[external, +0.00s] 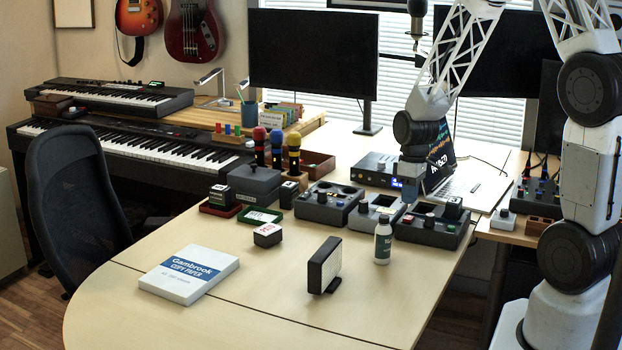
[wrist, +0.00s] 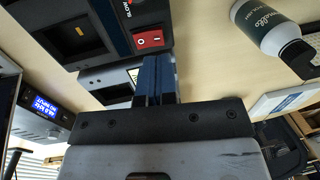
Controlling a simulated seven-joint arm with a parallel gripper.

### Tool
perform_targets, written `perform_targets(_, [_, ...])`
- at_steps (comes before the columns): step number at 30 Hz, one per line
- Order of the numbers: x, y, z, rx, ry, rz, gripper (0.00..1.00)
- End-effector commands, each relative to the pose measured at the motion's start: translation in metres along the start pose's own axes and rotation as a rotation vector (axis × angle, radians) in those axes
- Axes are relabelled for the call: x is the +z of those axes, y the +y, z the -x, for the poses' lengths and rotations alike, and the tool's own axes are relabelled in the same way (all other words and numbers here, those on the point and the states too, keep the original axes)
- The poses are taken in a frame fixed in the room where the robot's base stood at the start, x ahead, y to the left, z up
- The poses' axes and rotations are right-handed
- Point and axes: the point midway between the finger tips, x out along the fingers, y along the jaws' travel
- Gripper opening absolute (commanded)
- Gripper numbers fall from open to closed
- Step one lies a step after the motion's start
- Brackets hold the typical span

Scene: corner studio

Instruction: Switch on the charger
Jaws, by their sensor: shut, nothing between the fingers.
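The charger, as far as I can tell, is the dark unit with recessed bays (external: 432,232) at the right end of the device row; it also shows at the top left of the wrist view (wrist: 108,22). A red rocker switch (wrist: 149,40) marked O and I sits near its edge, beside a partly readable "SLOW" label. My gripper (external: 408,198) is shut and empty, pointing down at the unit's left end. In the wrist view its blue fingertips (wrist: 158,58) are right beside the switch; contact is unclear.
A white bottle (external: 383,243) with a dark cap stands close in front of the unit. A grey device (external: 372,222) is just left of it. An audio interface (external: 374,170) and a laptop (external: 470,192) lie behind.

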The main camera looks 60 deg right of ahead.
Motion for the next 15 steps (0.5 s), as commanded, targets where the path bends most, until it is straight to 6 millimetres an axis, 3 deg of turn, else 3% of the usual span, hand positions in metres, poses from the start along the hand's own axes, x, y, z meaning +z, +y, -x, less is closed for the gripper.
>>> perform_targets(6, [0.000, 0.000, -0.025, -0.002, -0.002, 0.000, 0.00])
perform_targets(15, [0.000, 0.000, -0.041, 0.000, -0.001, 0.000, 0.00])
